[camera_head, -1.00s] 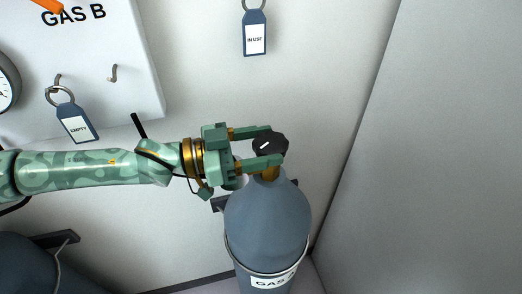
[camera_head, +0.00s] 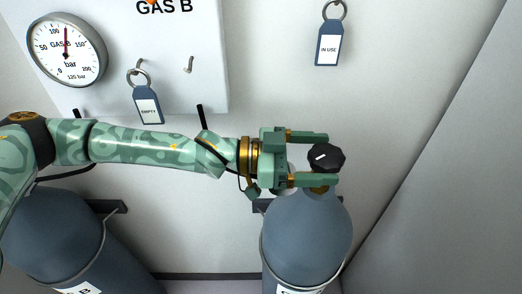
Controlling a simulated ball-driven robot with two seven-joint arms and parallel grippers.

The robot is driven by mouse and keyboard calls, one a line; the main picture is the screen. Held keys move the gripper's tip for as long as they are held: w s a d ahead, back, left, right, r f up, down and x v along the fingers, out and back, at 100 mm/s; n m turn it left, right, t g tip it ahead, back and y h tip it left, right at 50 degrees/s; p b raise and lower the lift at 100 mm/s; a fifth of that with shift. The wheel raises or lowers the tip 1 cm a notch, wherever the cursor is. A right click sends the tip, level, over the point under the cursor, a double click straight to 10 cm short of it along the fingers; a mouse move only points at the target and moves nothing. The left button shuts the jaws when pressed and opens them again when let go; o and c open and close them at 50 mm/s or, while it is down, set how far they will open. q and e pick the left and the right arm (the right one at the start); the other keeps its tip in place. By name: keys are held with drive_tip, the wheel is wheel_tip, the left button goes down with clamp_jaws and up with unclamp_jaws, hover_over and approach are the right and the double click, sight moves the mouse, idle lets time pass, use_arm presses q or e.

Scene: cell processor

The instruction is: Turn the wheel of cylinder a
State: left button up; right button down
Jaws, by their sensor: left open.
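The cylinder with the black wheel is a blue-grey gas bottle (camera_head: 305,235) at the lower right of centre. Its label is cut off at the bottom edge. The black knobbed wheel (camera_head: 326,157) with a white mark sits on top, above a brass valve. My left gripper (camera_head: 326,159) reaches in from the left, its arm roughly level. Its jaws are open, one finger on the far side of the wheel and one on the near side. The near finger passes in front of the valve area. I cannot tell whether either finger touches the wheel. My right gripper is not in view.
Another gas bottle (camera_head: 50,235) stands at the lower left, under my left arm. A GAS B panel with a pressure gauge (camera_head: 67,50), a hook and an EMPTY tag (camera_head: 148,104) is on the wall. An IN USE tag (camera_head: 328,43) hangs above the wheel. A grey wall bounds the right.

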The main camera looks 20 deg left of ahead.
use_arm(q)
drive_tip(key=p+v, duration=0.2)
drive_tip(key=v, duration=1.4)
